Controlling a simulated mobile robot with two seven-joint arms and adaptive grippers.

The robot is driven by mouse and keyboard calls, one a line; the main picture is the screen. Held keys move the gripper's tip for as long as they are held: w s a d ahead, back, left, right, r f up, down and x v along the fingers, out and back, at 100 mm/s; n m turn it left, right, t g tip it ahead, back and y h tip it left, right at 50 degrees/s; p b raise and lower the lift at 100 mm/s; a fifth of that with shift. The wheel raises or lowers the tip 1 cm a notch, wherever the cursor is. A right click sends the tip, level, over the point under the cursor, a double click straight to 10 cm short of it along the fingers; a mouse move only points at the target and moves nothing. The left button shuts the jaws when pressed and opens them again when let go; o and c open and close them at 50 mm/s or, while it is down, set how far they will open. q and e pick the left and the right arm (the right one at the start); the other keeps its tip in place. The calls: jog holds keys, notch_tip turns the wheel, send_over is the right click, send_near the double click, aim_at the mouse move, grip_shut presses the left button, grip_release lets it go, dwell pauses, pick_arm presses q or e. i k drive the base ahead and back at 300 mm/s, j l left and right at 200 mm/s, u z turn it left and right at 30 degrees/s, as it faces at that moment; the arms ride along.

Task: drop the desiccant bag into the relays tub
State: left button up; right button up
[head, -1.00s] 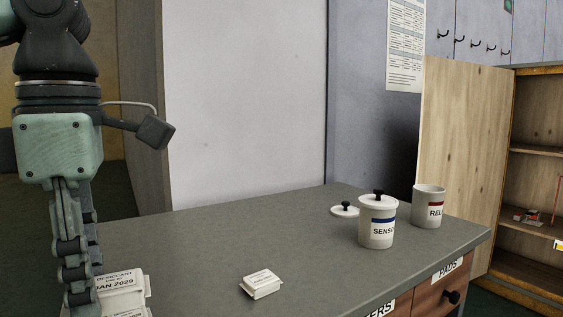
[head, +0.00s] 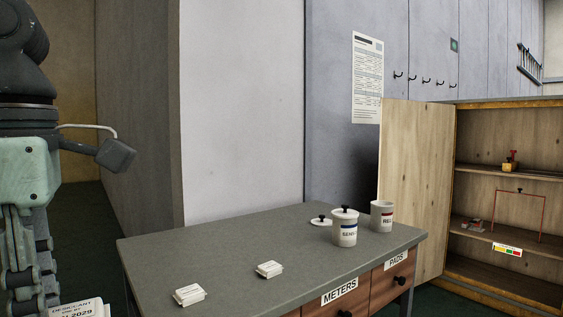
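The desiccant bag (head: 84,309) is a white packet with printed text, cut off by the bottom edge at the lower left of the head view. My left gripper (head: 30,296) is at the left edge, and its fingers appear shut on the bag; the fingertips are partly hidden. My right gripper is not in view.
The lidded sensors tub (head: 344,231) stands just left of the relays tub. A loose lid (head: 320,221) lies behind it. Two white packets, one nearer (head: 189,295) and one farther (head: 268,269), lie on the bench (head: 230,243). An open wooden cabinet (head: 505,285) stands at right.

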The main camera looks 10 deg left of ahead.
aim_at(381, 228)
jog(key=i+l, duration=0.4)
jog(key=i, duration=0.15)
jog(key=i+l, duration=0.85)
jog(key=i, duration=0.25)
jog(key=i+l, duration=0.4)
jog(key=i, duration=0.15)
jog(key=i+l, duration=0.4)
jog(key=i, duration=0.15)
jog(key=l+z, duration=0.05)
